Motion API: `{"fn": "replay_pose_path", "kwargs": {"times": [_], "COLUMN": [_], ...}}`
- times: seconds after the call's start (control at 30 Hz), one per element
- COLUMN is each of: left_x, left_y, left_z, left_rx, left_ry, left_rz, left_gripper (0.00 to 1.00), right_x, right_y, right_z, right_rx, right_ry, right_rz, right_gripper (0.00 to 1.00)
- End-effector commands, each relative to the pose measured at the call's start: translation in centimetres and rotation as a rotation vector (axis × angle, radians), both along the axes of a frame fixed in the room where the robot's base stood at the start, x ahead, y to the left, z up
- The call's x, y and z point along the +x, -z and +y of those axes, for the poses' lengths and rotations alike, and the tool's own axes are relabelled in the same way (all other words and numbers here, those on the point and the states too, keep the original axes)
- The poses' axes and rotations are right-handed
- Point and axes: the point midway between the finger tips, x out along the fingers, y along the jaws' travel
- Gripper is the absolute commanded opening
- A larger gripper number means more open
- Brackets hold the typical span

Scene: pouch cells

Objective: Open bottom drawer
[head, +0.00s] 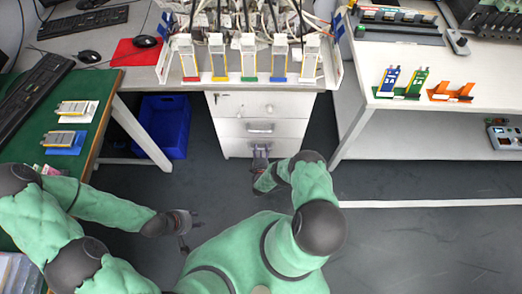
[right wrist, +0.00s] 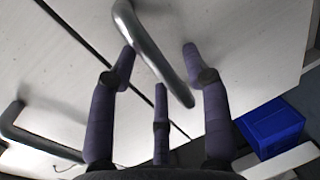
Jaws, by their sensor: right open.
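The white drawer cabinet (head: 228,128) stands under the bench, with its drawers stacked and looking shut. The bottom drawer (head: 233,147) is partly hidden by my right gripper (head: 260,152), which is at its handle. In the right wrist view my right gripper (right wrist: 160,65) is open, with its fingers on both sides of a grey bar handle (right wrist: 150,50). I cannot tell whether they touch it. A second handle (right wrist: 40,145) shows at the left there. My left gripper (head: 185,228) is open and empty over the floor, left of my body and away from the cabinet.
A blue bin (head: 165,125) stands on the floor left of the cabinet; it also shows in the right wrist view (right wrist: 270,127). Table legs flank the cabinet on both sides. The floor (head: 400,235) at the right is clear apart from a white strip.

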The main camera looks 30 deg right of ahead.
Motion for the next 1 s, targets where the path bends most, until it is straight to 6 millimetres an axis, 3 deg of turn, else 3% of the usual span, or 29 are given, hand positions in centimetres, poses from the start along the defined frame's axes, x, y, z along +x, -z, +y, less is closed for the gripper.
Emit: {"fn": "replay_pose_path", "kwargs": {"times": [0.43,0.47,0.6,0.63,0.87,1.0], "left_x": [0.0,0.0,0.0,0.0,0.0,0.0], "left_y": [0.4,0.4,0.4,0.4,0.4,0.0], "left_z": [0.0,0.0,0.0,0.0,0.0,0.0], "left_rx": [0.0,0.0,0.0,0.0,0.0,0.0], "left_ry": [0.0,0.0,0.0,0.0,0.0,0.0], "left_rz": [0.0,0.0,0.0,0.0,0.0,0.0], "left_gripper": [0.4,0.4,0.4,0.4,0.4,0.4], "right_x": [1.0,0.9,0.9,0.9,0.7,-0.7], "right_y": [0.2,0.2,0.2,0.2,0.2,0.2], "right_z": [-0.6,-0.6,-0.6,-0.6,-0.6,-0.5], "right_rx": [0.0,0.0,0.0,0.0,0.001,0.003], "right_ry": [0.0,0.0,0.0,0.0,0.0,0.003], "right_rz": [0.0,0.0,0.0,0.0,0.001,0.005], "right_gripper": [0.49,0.43,0.03,0.0,0.0,0.0]}}
